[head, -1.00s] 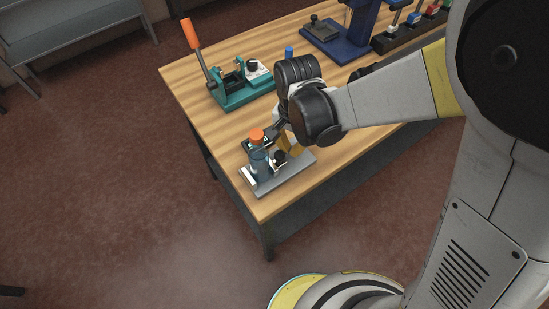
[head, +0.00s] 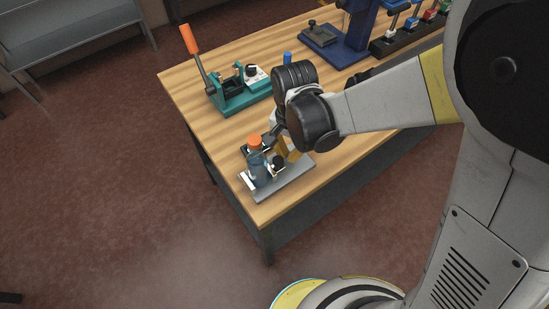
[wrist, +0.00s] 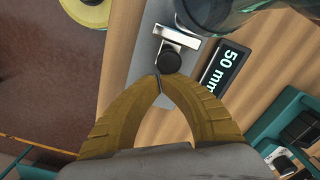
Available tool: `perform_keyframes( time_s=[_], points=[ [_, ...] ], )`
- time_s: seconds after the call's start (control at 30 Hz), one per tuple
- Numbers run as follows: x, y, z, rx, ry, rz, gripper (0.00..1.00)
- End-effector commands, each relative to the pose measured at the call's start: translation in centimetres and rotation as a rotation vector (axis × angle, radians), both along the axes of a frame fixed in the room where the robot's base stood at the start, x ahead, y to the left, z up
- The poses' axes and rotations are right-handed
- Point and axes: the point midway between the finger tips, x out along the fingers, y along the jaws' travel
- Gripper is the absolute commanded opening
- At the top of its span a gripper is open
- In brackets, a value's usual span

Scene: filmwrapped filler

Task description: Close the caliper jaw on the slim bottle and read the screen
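The slim bottle (head: 257,164), bluish and clear with an orange cap, stands upright on the caliper's grey plate (head: 291,186) at the table's near corner. In the wrist view the bottle (wrist: 218,14) is cut off at the top edge. The metal jaw (wrist: 178,37), with a black knob (wrist: 170,62), lies close beside it; I cannot tell whether they touch. The screen (wrist: 225,66) reads "50 mm". My gripper (wrist: 159,79) has its yellow fingertips together right behind the knob, with nothing seen between them. In the head view my wrist partly hides the fingers.
A teal fixture (head: 240,94) with an orange lever (head: 188,39) stands behind on the wooden table (head: 205,118). A blue stand (head: 357,35) and a dark rack (head: 392,41) are farther back. Open floor lies left of the table.

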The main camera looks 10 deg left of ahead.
Motion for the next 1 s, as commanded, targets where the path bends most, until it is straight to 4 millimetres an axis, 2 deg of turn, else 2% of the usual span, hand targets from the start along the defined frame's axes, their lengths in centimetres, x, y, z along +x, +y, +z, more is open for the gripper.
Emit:
perform_keyframes(
  time_s=[0.43, 1.0],
  points=[
    [0.7, -0.6, 0.4, 0.000, -0.001, -0.001, 0.00],
    [0.7, -0.6, 5.3, 0.000, -0.002, -0.001, 0.00]
  ],
)
